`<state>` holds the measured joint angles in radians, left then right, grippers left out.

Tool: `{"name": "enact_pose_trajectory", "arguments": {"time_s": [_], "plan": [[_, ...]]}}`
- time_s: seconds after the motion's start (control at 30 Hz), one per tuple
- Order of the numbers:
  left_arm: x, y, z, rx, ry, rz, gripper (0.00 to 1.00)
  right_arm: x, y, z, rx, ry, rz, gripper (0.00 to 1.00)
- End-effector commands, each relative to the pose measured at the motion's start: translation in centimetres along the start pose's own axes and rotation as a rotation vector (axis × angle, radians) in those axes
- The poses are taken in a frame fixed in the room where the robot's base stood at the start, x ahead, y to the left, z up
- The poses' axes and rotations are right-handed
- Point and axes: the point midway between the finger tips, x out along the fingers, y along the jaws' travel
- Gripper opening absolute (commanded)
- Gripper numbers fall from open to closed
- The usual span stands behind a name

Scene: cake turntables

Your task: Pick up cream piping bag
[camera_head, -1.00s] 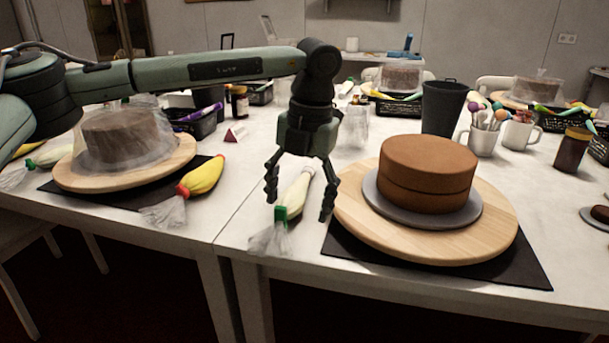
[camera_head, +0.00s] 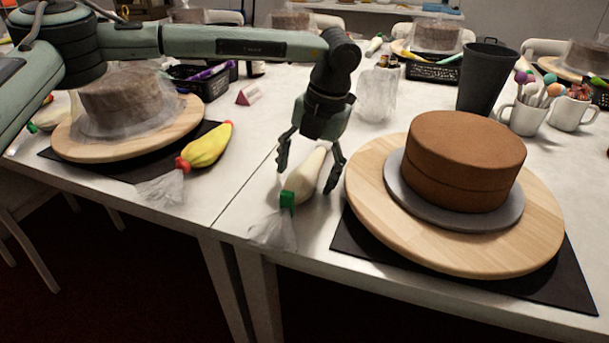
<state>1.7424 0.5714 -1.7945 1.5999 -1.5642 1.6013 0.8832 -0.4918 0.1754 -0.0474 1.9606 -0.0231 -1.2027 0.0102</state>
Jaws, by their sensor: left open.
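The cream piping bag (camera_head: 306,180) lies on the white table, with a green collar (camera_head: 288,200) and a clear crumpled end toward the table's front edge. My left gripper (camera_head: 306,182) points down over it with its fingers spread, one on each side of the bag. The fingers look open and apart from the bag; the exact height above the table is hard to tell. My right gripper is not in view.
A wooden turntable (camera_head: 385,240) with a brown cake (camera_head: 465,160) stands close to the right on a black mat. A yellow piping bag (camera_head: 207,146) lies to the left. A dark cup (camera_head: 484,80) and mugs (camera_head: 526,117) stand at back right.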

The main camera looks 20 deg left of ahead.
Motion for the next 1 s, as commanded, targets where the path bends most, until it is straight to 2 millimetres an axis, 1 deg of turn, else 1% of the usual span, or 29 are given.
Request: {"name": "enact_pose_trajectory", "arguments": {"time_s": [0.1, 0.3, 0.5, 0.6, 0.87, 1.0], "plan": [[0.61, 0.03, -0.01, 0.000, 0.000, 0.000, 0.74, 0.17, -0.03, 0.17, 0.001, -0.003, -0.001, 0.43], [0.66, 0.01, 0.00, 0.000, -0.001, 0.000, 0.74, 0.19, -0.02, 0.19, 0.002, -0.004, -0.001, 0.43], [0.64, 0.01, 0.00, 0.000, -0.001, 0.000, 0.49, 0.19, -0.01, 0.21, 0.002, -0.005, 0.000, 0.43], [0.63, 0.00, 0.00, 0.000, -0.001, 0.000, 0.39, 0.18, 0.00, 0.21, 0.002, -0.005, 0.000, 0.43], [0.53, 0.02, 0.04, 0.000, -0.002, -0.001, 0.39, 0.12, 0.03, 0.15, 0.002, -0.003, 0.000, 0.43], [0.11, 0.08, 0.08, 0.000, -0.003, -0.001, 0.39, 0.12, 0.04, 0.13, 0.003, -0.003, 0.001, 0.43]]}}
